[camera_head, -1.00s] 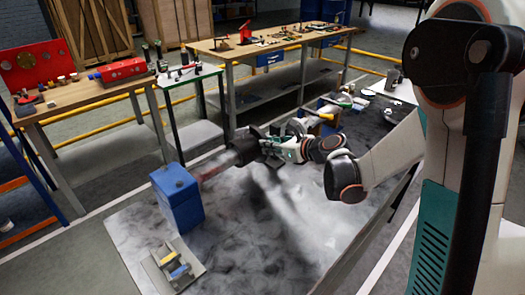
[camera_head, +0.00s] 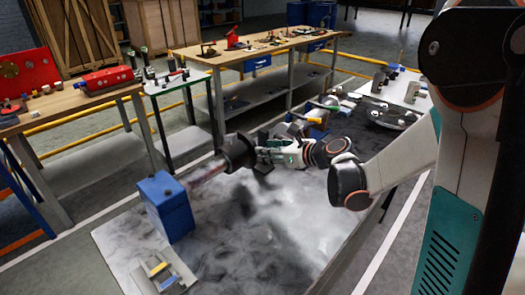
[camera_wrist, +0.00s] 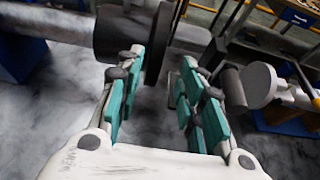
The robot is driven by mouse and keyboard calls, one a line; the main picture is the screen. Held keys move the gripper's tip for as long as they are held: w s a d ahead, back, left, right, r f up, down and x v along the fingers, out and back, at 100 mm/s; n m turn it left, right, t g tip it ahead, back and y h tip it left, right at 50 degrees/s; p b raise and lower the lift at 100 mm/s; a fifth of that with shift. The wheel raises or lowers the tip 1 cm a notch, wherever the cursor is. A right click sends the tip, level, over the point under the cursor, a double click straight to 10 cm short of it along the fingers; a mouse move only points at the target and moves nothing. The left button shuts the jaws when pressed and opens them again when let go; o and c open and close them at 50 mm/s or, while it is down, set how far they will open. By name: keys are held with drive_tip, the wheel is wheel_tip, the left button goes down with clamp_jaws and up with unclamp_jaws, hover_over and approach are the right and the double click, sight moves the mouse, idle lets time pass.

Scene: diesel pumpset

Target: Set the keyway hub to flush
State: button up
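The keyway hub, seemingly the dark flanged cylinder (camera_head: 237,152), sits on a horizontal shaft (camera_head: 207,172) that runs from a blue block (camera_head: 167,207). In the wrist view the hub (camera_wrist: 120,36) is at upper left, with a dark upright disc (camera_wrist: 160,45) at its right side. My gripper (camera_head: 268,152) is just right of the hub in the head view. In the wrist view my gripper (camera_wrist: 152,90) has its two teal-padded fingers apart, with the disc's lower edge showing between them. I cannot tell whether either finger touches it. How far the hub sits along the shaft is unclear.
A grey bed plate (camera_head: 130,240) lies below. A dark cylinder (camera_wrist: 232,88) and pale disc (camera_wrist: 262,85) are close right of my fingers. Workbenches (camera_head: 240,52) stand behind.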

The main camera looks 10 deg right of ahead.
drive_tip(key=v, duration=0.7)
drive_tip(key=shift+s+d, duration=0.2)
drive_tip(key=shift+s, duration=0.05)
drive_tip(key=shift+r, duration=0.1)
drive_tip(key=s+a+f+n+g+h, duration=0.1)
drive_tip(key=s+a+n+g+h, duration=0.25)
drive_tip(key=s+a+n, duration=0.6)
drive_tip(key=s+d+r+n+h, duration=0.1)
drive_tip(key=s+d+n+h, duration=0.1)
drive_tip(key=s+n, duration=0.5)
drive_tip(key=s+d+n+h, duration=0.2)
drive_tip(key=s+d+n, duration=0.3)
drive_tip(key=s+n, duration=0.3)
drive_tip(key=n, duration=0.4)
drive_tip(key=shift+r+n, duration=0.35)
drive_tip(key=shift+r, duration=0.05)
drive_tip(key=shift+g, duration=0.25)
